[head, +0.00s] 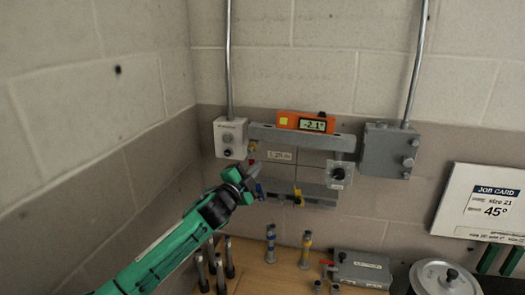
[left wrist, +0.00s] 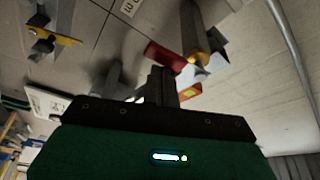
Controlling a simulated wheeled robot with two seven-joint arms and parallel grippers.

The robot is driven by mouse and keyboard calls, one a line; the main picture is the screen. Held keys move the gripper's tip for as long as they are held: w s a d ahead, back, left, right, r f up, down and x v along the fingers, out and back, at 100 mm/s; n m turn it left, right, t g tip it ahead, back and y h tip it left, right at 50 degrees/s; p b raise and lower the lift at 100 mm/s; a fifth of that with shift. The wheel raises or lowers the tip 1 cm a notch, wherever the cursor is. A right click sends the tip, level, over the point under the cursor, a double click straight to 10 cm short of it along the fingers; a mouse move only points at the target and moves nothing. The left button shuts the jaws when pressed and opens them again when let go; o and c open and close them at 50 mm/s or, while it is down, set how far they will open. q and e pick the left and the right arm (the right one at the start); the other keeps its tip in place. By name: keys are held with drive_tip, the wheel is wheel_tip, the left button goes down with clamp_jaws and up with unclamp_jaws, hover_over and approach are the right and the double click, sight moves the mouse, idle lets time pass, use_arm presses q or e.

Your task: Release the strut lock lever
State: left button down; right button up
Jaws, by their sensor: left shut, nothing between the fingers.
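A small red lever (head: 251,162) shows below the left end of the grey wall bar (head: 262,132). In the left wrist view the red lever (left wrist: 165,56) lies just beyond my fingertips, close to a grey strut with a yellow collar (left wrist: 195,58). My left gripper (head: 246,178) is shut and empty just below the lever; its closed fingers (left wrist: 163,82) point at it. I cannot tell whether they touch it. The lower grey bracket (head: 318,190) carries yellow and blue parts. My right gripper is not in view.
An orange level reading -2.1 (head: 306,122) sits on the bar. A white switch box (head: 231,138) and a grey box (head: 388,150) flank it. Several posts and a grey case (head: 362,268) stand on the wooden bench below. A job card (head: 492,202) reads 45°.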

use_arm(q)
drive_tip(key=shift+w+a+f, duration=0.1)
drive_tip(key=shift+a+f, duration=0.1)
drive_tip(key=shift+a, duration=0.1)
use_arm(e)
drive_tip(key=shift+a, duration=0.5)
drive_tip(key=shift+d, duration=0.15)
